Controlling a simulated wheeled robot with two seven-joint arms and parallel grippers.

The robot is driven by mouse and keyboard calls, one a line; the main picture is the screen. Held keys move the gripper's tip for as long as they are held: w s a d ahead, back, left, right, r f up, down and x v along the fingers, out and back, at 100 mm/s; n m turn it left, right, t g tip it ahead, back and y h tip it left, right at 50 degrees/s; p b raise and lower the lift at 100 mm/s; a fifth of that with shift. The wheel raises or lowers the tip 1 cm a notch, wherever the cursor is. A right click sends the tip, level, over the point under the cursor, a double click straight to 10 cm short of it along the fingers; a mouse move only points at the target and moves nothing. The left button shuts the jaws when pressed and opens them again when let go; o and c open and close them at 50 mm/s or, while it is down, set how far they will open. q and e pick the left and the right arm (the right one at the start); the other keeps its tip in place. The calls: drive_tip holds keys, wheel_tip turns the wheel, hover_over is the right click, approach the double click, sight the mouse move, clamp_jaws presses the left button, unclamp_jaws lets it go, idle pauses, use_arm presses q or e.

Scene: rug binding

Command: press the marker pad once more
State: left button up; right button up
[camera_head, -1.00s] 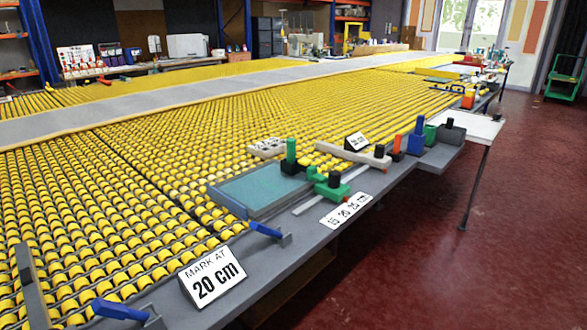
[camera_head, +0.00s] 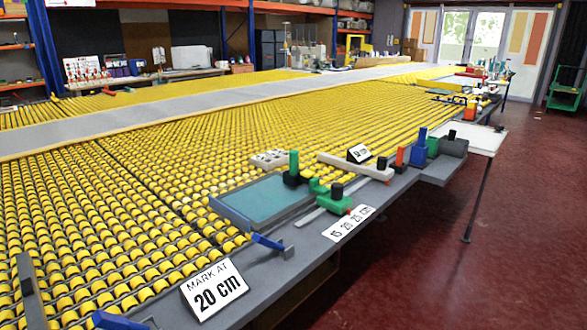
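A flat teal pad in a grey frame (camera_head: 262,201) lies near the front edge of the roller table; no label shows whether it is the marker pad. A green handle on a black block (camera_head: 293,166) stands at its far right corner. Beside it, a green block with a black knob (camera_head: 335,198) sits on a pale rail (camera_head: 310,217), next to a scale card reading 15 20 25 cm (camera_head: 349,223). A sign reading MARK AT 20 cm (camera_head: 214,289) stands at the front left. Neither gripper is in view.
Blue levers (camera_head: 268,242) (camera_head: 118,321) stick out along the front edge. A beige bar (camera_head: 355,167), a small tilted sign (camera_head: 359,153) and upright orange (camera_head: 399,158) and blue (camera_head: 418,147) pieces stand farther right.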

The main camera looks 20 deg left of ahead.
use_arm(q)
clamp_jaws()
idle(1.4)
